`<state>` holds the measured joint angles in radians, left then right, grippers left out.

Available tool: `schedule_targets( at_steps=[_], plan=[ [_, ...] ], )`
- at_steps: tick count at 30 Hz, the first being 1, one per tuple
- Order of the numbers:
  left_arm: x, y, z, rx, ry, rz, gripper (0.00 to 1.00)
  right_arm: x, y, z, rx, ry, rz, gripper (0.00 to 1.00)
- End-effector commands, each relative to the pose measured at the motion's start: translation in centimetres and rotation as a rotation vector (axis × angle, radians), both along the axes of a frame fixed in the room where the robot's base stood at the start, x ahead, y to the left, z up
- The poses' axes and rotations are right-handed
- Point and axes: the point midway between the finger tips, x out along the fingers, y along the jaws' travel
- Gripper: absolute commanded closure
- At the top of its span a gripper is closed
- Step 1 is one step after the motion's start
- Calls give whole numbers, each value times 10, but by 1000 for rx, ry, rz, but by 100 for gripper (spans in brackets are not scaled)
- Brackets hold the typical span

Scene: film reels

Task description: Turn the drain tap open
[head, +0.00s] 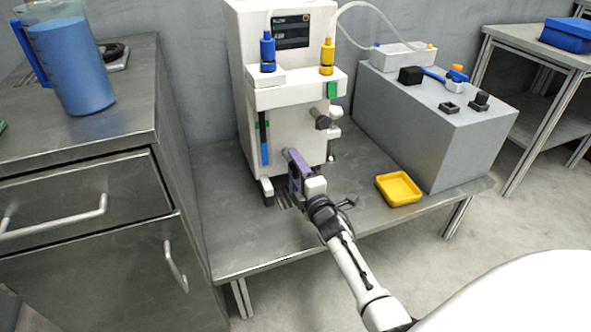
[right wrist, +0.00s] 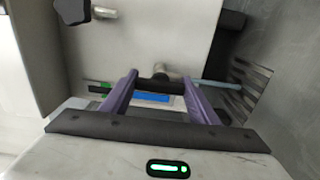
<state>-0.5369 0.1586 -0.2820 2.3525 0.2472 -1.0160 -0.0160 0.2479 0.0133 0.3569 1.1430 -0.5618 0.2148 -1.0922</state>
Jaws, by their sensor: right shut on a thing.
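The white machine (head: 285,110) stands at the back of the low metal table. My right gripper (head: 296,160), with purple fingers, reaches to the lower front of this machine. In the right wrist view its two fingers are on either side of the drain tap's black handle (right wrist: 154,84) and shut on it. A metal stub of the tap (right wrist: 166,71) shows just beyond the handle. In the head view the gripper hides the tap. How far the handle is turned cannot be told. My left gripper is not in view.
A yellow tray (head: 412,199) lies on the metal table (head: 245,235), right of my arm. A grey box (head: 440,135) with small fittings stands at the back right. A steel cabinet (head: 80,190) with a jug of blue liquid (head: 72,70) stands at left.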

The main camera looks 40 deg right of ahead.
Motion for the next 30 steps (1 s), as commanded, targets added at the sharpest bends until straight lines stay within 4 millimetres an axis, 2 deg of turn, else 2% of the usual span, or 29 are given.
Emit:
schedule_targets(
  at_steps=[15,16,18,26,30],
  plan=[
    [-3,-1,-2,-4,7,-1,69,-1,0,-2,-19,9,0,68],
    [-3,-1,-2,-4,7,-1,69,-1,0,-2,-19,9,0,40],
    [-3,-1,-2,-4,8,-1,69,-1,0,-2,-19,9,0,29],
    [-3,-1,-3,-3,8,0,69,0,0,-1,-17,5,0,27],
    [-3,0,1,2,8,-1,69,-8,2,0,-16,7,0,27]
  ],
)
